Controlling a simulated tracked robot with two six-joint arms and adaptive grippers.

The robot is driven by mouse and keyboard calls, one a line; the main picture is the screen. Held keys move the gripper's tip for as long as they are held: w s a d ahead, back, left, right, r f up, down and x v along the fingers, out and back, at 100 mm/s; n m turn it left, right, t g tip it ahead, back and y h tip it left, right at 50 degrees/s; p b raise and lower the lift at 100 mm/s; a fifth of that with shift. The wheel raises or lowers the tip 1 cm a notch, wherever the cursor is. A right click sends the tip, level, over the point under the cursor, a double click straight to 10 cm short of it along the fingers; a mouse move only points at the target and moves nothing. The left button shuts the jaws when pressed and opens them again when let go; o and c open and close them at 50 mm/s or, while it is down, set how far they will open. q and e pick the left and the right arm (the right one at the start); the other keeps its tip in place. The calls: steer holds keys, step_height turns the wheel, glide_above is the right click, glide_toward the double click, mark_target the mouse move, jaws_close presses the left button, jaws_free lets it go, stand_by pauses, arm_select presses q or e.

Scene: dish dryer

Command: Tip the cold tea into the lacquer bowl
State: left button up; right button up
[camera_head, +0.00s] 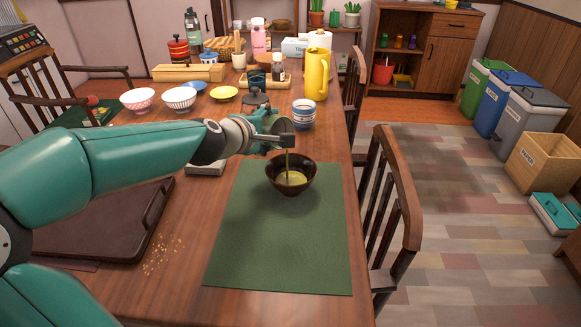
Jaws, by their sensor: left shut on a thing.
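The dark lacquer bowl (291,178) stands upright on a green mat (280,255), with yellow-green tea inside. My left gripper (284,139) is above and slightly left of the bowl's far rim, apart from it. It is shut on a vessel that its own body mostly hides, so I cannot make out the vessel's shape. A thin stream of tea falls from there into the bowl. My right gripper is out of view.
A blue-and-white cup (303,118) stands just beyond the mat. A yellow jug (316,74), small bowls (180,99) and bottles crowd the far table. A brown tray (105,225) and scattered crumbs (163,256) lie left. A chair (392,205) flanks the right edge.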

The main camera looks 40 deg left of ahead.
arm_select(q)
steer(key=shift+d, duration=0.1)
steer(key=shift+d+r, duration=0.15)
steer(key=shift+r, duration=0.05)
steer(key=shift+d, duration=0.1)
steer(key=shift+d+r+m+t+y, duration=0.2)
steer(key=shift+r+m+t+y, duration=0.1)
steer(key=shift+m+y, duration=0.4)
stand_by(0.7)
steer(key=shift+f, duration=0.1)
